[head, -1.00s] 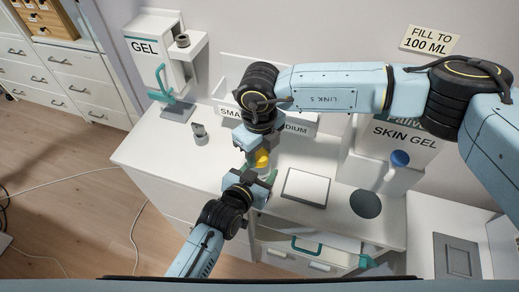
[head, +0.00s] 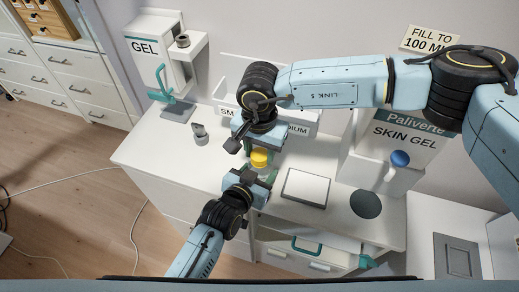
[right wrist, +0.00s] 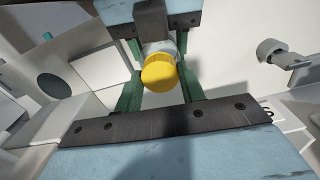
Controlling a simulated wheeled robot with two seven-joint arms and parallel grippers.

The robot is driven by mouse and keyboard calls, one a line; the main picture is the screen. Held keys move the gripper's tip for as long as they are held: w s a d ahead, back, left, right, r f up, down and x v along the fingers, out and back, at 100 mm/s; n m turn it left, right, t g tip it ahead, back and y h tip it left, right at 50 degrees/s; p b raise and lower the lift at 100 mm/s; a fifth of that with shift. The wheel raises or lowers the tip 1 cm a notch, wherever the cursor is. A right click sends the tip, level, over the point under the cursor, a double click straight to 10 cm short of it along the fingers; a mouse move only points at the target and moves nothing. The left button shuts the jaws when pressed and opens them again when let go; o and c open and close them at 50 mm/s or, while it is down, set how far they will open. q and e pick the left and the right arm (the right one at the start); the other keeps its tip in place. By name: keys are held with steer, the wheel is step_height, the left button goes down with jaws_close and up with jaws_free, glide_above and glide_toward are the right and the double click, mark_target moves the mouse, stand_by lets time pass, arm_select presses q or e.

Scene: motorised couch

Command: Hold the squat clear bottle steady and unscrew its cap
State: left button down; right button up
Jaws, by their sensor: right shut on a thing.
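The squat clear bottle (right wrist: 158,47) stands upright over the white counter. Only a little of its clear body shows in the right wrist view. Its yellow cap (head: 260,157) sits on top and shows plainly in the right wrist view (right wrist: 159,73). My left gripper (head: 259,175) reaches in from the front, low, with its green fingers on both sides of the bottle body, shut on it. My right gripper (head: 261,148) is at cap height behind the bottle, its green fingers on both sides of the cap, shut on it. The finger contact is partly hidden.
A white square pad (head: 306,188) and a dark disc (head: 365,204) lie to the right. The gel dispenser (head: 160,62) and a small grey holder (head: 200,134) are at left. A labelled bin (head: 300,130) and the skin gel box (head: 400,130) stand behind. An open drawer is in front.

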mark_target(260, 154)
steer(key=n, duration=0.3)
steer(key=shift+n, duration=0.3)
steer(key=shift+r, duration=0.15)
steer(key=shift+r, duration=0.95)
steer(key=shift+r, duration=2)
arm_select(q)
steer(key=shift+c, duration=2.3)
jaws_free()
steer(key=shift+s, duration=0.1)
